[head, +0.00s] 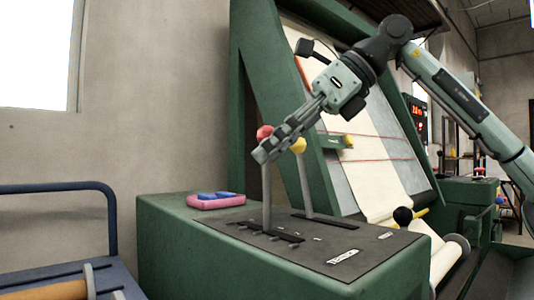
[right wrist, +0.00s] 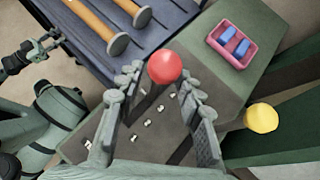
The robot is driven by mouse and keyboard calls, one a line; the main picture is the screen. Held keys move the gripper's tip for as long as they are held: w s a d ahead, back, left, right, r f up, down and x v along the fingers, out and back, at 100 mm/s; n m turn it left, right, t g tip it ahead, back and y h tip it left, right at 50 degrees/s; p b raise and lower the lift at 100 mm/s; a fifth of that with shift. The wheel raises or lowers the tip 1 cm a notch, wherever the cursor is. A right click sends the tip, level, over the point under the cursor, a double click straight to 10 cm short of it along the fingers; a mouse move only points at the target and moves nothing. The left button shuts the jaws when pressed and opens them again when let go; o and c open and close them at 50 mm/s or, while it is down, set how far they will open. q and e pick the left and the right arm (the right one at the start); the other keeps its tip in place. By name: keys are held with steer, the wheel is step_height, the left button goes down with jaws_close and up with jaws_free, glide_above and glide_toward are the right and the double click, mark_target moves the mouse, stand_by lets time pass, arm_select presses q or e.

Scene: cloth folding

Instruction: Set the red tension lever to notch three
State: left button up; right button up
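The red lever knob (head: 265,132) tops a grey lever that stands nearly upright from a dark slotted plate (head: 268,234) on the green console. My right gripper (head: 270,148) is at the upper part of this lever, just below the knob. In the right wrist view the red knob (right wrist: 165,67) shows between and beyond the tips of the right gripper (right wrist: 160,84), whose fingers are spread apart. Contact with the lever cannot be told. My left gripper (right wrist: 40,47) shows small at the left of the right wrist view; its opening is unclear. The notch numbers are not readable.
A pink tray (head: 215,202) with blue pieces sits on the console.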

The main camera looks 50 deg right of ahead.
steer(key=v, duration=1)
steer(key=shift+s+r, duration=0.1)
